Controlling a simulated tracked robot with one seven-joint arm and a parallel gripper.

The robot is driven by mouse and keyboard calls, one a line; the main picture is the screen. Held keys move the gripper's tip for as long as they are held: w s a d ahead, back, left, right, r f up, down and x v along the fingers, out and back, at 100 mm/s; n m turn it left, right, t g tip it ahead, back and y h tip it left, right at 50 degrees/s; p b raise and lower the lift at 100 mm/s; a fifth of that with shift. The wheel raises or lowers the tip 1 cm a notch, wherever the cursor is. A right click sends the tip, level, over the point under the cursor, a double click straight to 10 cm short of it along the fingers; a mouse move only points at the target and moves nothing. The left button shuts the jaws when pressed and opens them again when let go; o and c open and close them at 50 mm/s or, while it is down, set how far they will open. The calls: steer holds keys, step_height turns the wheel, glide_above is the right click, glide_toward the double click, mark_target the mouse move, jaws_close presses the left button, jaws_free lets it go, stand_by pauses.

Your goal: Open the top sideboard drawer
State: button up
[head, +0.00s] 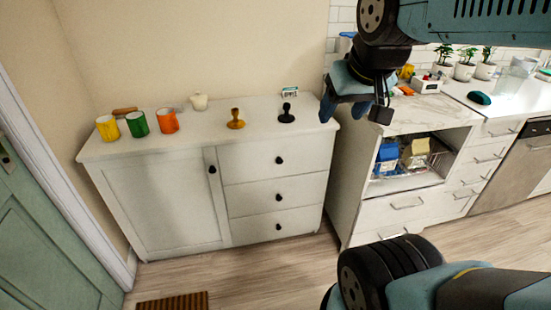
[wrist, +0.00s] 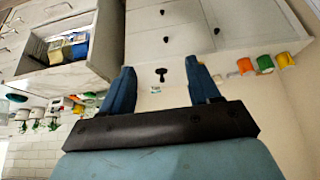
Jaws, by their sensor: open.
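The white sideboard (head: 160,205) stands against the wall with a door on its left and a stack of three drawers on its right. The top drawer (head: 250,157) is shut flush, and its dark round knob (head: 279,160) is clear of anything. My gripper (head: 343,108) is open and empty, above and to the right of the sideboard's right end, apart from the knob. The wrist view is upside down; there my gripper (wrist: 163,72) has its blue fingers spread, with the top drawer knob (wrist: 166,39) beyond them.
A kitchen counter (head: 425,112) with an open compartment stands close on the right. The floor (head: 270,262) in front is free.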

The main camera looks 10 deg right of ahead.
mark_target(280, 162)
steer(key=w+f+t, duration=0.2)
steer(key=w+f, duration=0.2)
steer(key=w, duration=0.6)
steer(key=w+f+t, duration=0.1)
steer(key=w+f, duration=0.3)
steer(key=w, duration=0.6)
steer(key=w+f+t, duration=0.2)
steer(key=w+f, duration=0.3)
steer(key=w, duration=0.5)
steer(key=w+f+t, duration=0.1)
steer(key=w+f, duration=0.2)
steer(key=f, duration=0.4)
steer(key=w+f+m+t, duration=0.15)
steer(key=w+f, duration=0.25)
steer(key=f, duration=0.4)
steer(key=w+f+n+t, duration=0.1)
steer(key=w+f+t, duration=0.15)
steer(key=f, duration=0.45)
steer(key=s+f+m+t, duration=0.1)
steer(key=s+f, duration=0.2)
steer(key=f, duration=0.4)
steer(key=s+f+m+t, duration=0.1)
steer(key=s+f, duration=0.2)
steer(key=f, duration=0.5)
steer(key=w, duration=1.3)
steer(key=shift+w+r, duration=0.15)
steer(key=shift+c, duration=0.4)
steer(key=shift+d, duration=0.1)
jaws_close()
